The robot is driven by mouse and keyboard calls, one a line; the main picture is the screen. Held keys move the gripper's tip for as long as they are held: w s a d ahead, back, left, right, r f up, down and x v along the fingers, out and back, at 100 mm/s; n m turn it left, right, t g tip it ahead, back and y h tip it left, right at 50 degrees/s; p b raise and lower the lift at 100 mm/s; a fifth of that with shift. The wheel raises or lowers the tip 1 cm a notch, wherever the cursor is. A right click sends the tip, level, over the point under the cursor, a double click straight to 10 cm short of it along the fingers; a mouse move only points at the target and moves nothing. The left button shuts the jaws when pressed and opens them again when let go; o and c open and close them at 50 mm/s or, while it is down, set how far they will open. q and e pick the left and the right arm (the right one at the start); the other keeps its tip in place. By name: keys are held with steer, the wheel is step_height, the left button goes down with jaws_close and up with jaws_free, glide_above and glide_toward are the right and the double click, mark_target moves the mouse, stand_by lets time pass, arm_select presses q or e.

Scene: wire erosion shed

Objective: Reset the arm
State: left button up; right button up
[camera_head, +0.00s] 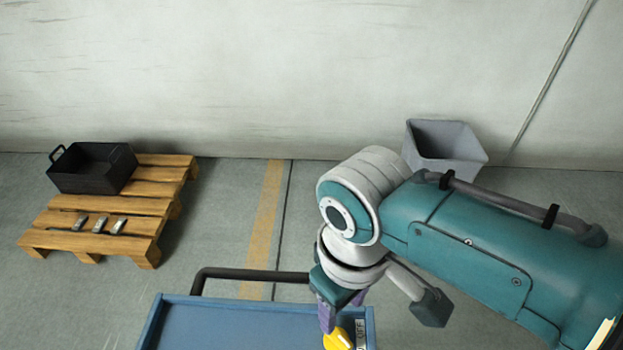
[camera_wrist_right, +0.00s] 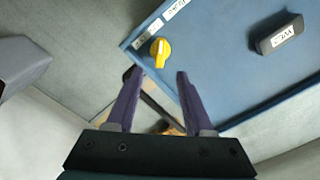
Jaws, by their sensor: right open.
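My right arm (camera_head: 500,245) comes in from the right in the head view and bends down at the wrist. My right gripper (camera_head: 340,311) points down over the right end of a blue cart top (camera_head: 235,327). In the right wrist view its two purple fingers (camera_wrist_right: 157,78) stand apart with nothing between them. A yellow knob (camera_wrist_right: 160,51) on the blue top lies just beyond the fingertips, apart from them as far as I can tell. The knob shows partly at the bottom of the head view (camera_head: 338,340). My left gripper is not in view.
A dark labelled block (camera_wrist_right: 276,34) sits on the blue top. A dark handle rail (camera_head: 255,275) runs along the cart. A wooden pallet (camera_head: 150,205) at left bears a black bin (camera_head: 95,170) and several small metal parts. A grey bin (camera_head: 443,145) stands by the wall. Floor between is clear.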

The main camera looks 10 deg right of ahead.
stand_by(0.3)
steer(key=s+d+r+m+t+p, duration=0.1)
steer(key=s+d+r+p, duration=0.25)
steer(key=r, duration=0.35)
steer(key=s+d+r+m+t+p, duration=0.1)
steer(key=s+d+r+p, duration=0.15)
steer(key=s+r, duration=0.4)
steer(key=s+d+r+m+t+p, duration=0.2)
steer(key=s+d+r+p, duration=0.15)
steer(key=r, duration=0.55)
step_height(320, 180, up, 36)
steer(key=w+p, duration=0.1)
steer(key=p, duration=3.4)
steer(key=shift+a+f, duration=0.15)
steer(key=shift+f, duration=0.05)
steer(key=shift+w, duration=0.1)
